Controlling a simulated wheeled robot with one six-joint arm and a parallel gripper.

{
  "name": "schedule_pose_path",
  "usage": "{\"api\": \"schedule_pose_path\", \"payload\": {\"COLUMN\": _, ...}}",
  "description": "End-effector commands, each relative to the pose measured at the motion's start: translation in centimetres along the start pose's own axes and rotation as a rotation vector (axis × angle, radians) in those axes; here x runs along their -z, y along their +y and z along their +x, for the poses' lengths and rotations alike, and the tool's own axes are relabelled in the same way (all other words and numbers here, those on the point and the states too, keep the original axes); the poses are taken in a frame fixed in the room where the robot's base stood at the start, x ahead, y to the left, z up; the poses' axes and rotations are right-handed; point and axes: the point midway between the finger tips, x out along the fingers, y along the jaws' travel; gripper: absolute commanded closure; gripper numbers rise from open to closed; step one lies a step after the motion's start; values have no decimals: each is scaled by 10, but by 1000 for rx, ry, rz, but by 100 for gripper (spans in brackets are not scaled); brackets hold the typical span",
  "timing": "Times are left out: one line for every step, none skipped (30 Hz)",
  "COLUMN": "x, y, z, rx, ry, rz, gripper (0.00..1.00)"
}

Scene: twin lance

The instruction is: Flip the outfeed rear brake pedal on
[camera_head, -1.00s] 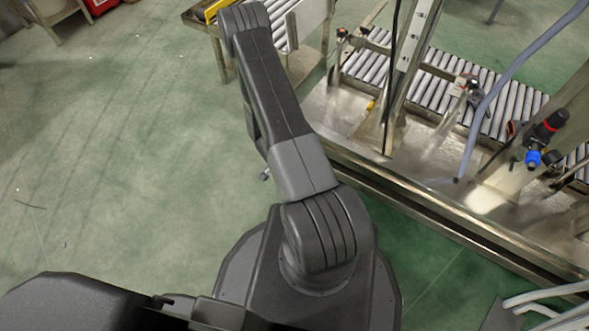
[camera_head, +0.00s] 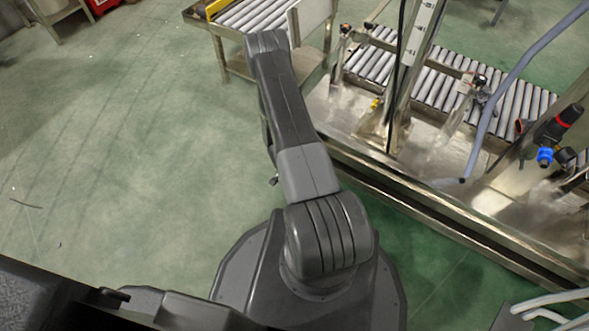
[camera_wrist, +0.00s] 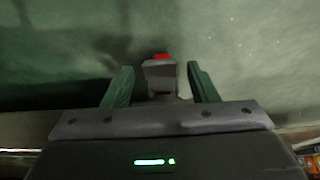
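My gripper (camera_wrist: 161,86) shows in the wrist view with two green fingers set wide apart. A small grey block with a red top (camera_wrist: 160,76) appears between the fingers, with a gap on both sides. I cannot tell for certain whether this is the outfeed rear brake pedal, or how far it is from the fingertips. In the head view my arm reaches away beside the conveyor machine, and my gripper is hidden there. I cannot make out any pedal in the head view.
A metal machine frame with a roller conveyor (camera_head: 440,88) fills the right side. A second roller table (camera_head: 255,12) stands at the top. A valve with a blue knob (camera_head: 545,157) and a grey hose (camera_head: 484,110) are at right. Green floor (camera_head: 120,170) is clear at left.

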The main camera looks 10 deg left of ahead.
Motion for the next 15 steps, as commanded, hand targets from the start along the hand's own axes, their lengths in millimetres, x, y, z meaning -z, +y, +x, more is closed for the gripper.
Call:
{"api": "schedule_pose_path", "payload": {"x": 0, "y": 0, "z": 0, "rx": 0, "ry": 0, "rz": 0, "gripper": 57}}
{"api": "schedule_pose_path", "payload": {"x": 0, "y": 0, "z": 0, "rx": 0, "ry": 0, "rz": 0, "gripper": 63}}
{"api": "schedule_pose_path", "payload": {"x": 0, "y": 0, "z": 0, "rx": 0, "ry": 0, "rz": 0, "gripper": 71}}
{"api": "schedule_pose_path", "payload": {"x": 0, "y": 0, "z": 0, "rx": 0, "ry": 0, "rz": 0, "gripper": 77}}
{"api": "schedule_pose_path", "payload": {"x": 0, "y": 0, "z": 0, "rx": 0, "ry": 0, "rz": 0, "gripper": 83}}
{"api": "schedule_pose_path", "payload": {"x": 0, "y": 0, "z": 0, "rx": 0, "ry": 0, "rz": 0, "gripper": 88}}
{"api": "schedule_pose_path", "payload": {"x": 0, "y": 0, "z": 0, "rx": 0, "ry": 0, "rz": 0, "gripper": 88}}
{"api": "schedule_pose_path", "payload": {"x": 0, "y": 0, "z": 0, "rx": 0, "ry": 0, "rz": 0, "gripper": 88}}
{"api": "schedule_pose_path", "payload": {"x": 0, "y": 0, "z": 0, "rx": 0, "ry": 1, "rz": 0, "gripper": 88}}
{"api": "schedule_pose_path", "payload": {"x": 0, "y": 0, "z": 0, "rx": 0, "ry": 1, "rz": 0, "gripper": 88}}
{"api": "schedule_pose_path", "payload": {"x": -1, "y": 0, "z": 0, "rx": 0, "ry": 3, "rz": 1, "gripper": 88}}
{"api": "schedule_pose_path", "payload": {"x": -1, "y": 0, "z": 1, "rx": 0, "ry": 5, "rz": 1, "gripper": 88}}
{"api": "schedule_pose_path", "payload": {"x": -1, "y": 0, "z": 1, "rx": 0, "ry": 8, "rz": 0, "gripper": 88}}
{"api": "schedule_pose_path", "payload": {"x": -2, "y": 0, "z": 2, "rx": 0, "ry": 12, "rz": -1, "gripper": 88}}
{"api": "schedule_pose_path", "payload": {"x": -2, "y": 0, "z": 2, "rx": 0, "ry": 19, "rz": 0, "gripper": 88}}
